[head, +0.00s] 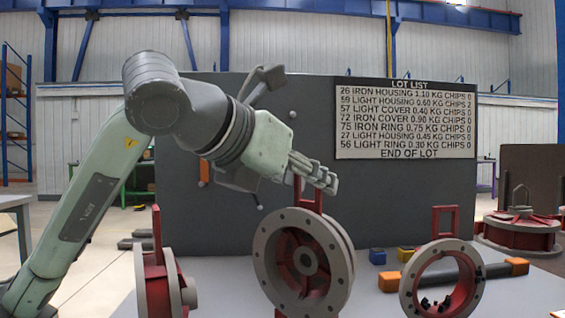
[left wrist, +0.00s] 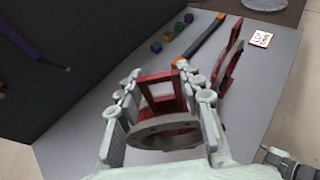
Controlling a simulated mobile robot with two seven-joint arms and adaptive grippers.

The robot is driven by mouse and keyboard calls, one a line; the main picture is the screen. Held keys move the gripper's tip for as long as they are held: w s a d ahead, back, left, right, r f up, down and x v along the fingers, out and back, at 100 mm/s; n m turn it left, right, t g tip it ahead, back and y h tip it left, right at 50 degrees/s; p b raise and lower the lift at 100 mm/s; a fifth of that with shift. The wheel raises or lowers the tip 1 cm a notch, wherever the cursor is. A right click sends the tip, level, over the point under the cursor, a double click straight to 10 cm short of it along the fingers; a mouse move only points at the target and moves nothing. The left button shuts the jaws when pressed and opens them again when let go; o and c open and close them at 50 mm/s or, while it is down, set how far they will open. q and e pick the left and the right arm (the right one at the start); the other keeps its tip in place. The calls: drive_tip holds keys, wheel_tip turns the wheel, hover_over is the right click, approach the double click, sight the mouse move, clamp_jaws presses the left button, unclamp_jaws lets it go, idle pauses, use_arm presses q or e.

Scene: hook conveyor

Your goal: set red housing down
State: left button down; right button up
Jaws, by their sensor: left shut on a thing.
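The red housing (head: 305,262) is a wheel-like part with a grey bolted rim and a red ribbed inside. It stands upright in the middle of the head view, with a red frame handle (head: 307,197) on top. My left gripper (head: 318,178) is shut on that handle from above. In the left wrist view, the fingers (left wrist: 163,88) lie on both sides of the handle, with the grey rim (left wrist: 168,130) below. The housing's lower edge is near the picture's bottom, so I cannot tell whether it touches the table.
A red and grey part (head: 158,280) stands close on the left. A grey-rimmed ring (head: 441,282) with a red handle stands on the right, by a dark bar with orange ends (head: 515,266). Small blue (head: 377,257) and yellow blocks lie behind. A dark panel with a lot list (head: 405,120) rises behind.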

sight(310, 249)
use_arm(q)
drive_tip(key=shift+s+d, duration=0.25)
drive_tip(key=shift+d, duration=0.1)
wheel_tip(310, 249, down, 4)
drive_tip(key=shift+r, duration=0.1)
use_arm(e)
drive_tip(key=shift+w+a+r+t+y, duration=0.35)
drive_tip(key=shift+a+r+t, duration=0.1)
drive_tip(key=shift+r, duration=0.1)
drive_tip(key=shift+a, duration=0.1)
use_arm(q)
drive_tip(key=shift+f, duration=0.2)
drive_tip(key=c, duration=1)
unclamp_jaws()
drive_tip(key=shift+f+b, duration=0.2)
drive_tip(key=shift+b, duration=0.1)
use_arm(e)
drive_tip(key=shift+w+a+r+t, duration=0.25)
drive_tip(key=shift+a+r, duration=0.15)
drive_tip(key=shift+r, duration=0.15)
